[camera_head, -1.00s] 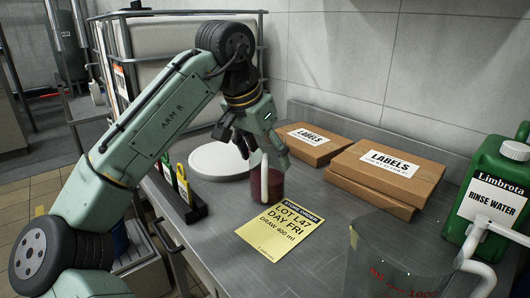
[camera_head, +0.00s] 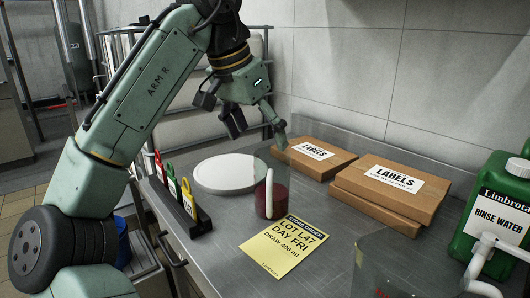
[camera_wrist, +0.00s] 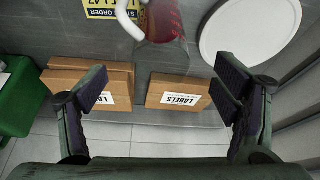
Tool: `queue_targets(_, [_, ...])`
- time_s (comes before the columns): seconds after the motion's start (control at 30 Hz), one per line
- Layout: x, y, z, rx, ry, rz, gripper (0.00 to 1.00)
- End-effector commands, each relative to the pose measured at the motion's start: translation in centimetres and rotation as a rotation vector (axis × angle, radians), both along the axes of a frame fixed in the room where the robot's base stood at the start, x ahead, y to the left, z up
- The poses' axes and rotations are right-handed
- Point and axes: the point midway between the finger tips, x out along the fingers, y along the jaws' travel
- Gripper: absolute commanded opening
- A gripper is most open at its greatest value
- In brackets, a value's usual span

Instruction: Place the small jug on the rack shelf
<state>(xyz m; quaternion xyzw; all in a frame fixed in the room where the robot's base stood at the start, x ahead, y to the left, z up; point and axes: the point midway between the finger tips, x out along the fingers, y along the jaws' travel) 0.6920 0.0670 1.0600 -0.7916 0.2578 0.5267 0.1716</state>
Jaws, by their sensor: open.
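The small jug (camera_head: 271,197) is clear with dark red liquid in its lower part and a white handle. It stands upright on the grey metal bench, behind the yellow order note. In the wrist view the jug (camera_wrist: 165,22) is at the top centre, beyond the fingertips. My gripper (camera_head: 257,128) is open and empty, above and behind the jug and apart from it. In the wrist view its two fingers (camera_wrist: 162,92) are spread wide. I cannot make out the rack shelf in these views.
A white round disc (camera_head: 226,174) lies left of the jug. A black holder (camera_head: 186,214) with coloured tags is at the bench's left edge. Label boxes (camera_head: 390,190) lie by the wall. A larger clear jug (camera_head: 400,262) and a green rinse water can (camera_head: 487,215) are at right.

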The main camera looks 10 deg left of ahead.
Motion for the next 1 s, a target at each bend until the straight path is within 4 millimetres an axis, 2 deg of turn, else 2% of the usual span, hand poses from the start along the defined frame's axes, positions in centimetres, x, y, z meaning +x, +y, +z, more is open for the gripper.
queue_targets(0.03, [-0.2,0.3,0.9,0.002,0.000,0.004,0.82])
queue_targets(0.2, [-0.7,0.6,2.3,0.001,0.000,0.000,0.82])
queue_targets(0.5, [-0.8,0.6,2.5,-0.002,-0.003,-0.001,0.82])
queue_targets(0.57, [-0.3,0.5,2.6,-0.015,-0.034,-0.001,0.82])
queue_targets(0.67, [1.8,-0.2,3.1,-0.077,-0.177,-0.002,0.82])
queue_targets(0.77, [4.9,-0.5,5.6,-0.200,-0.463,0.017,0.82])
queue_targets(0.8, [5.9,-0.1,7.5,-0.259,-0.609,0.037,0.82])
queue_targets(0.87, [6.6,1.4,10.9,-0.347,-0.846,0.079,0.82])
queue_targets(0.93, [5.9,4.6,15.0,-0.430,-1.127,0.154,0.82])
queue_targets(0.97, [5.0,6.5,16.5,-0.457,-1.247,0.194,0.82])
queue_targets(1.0, [3.3,9.3,18.3,-0.483,-1.408,0.253,0.82])
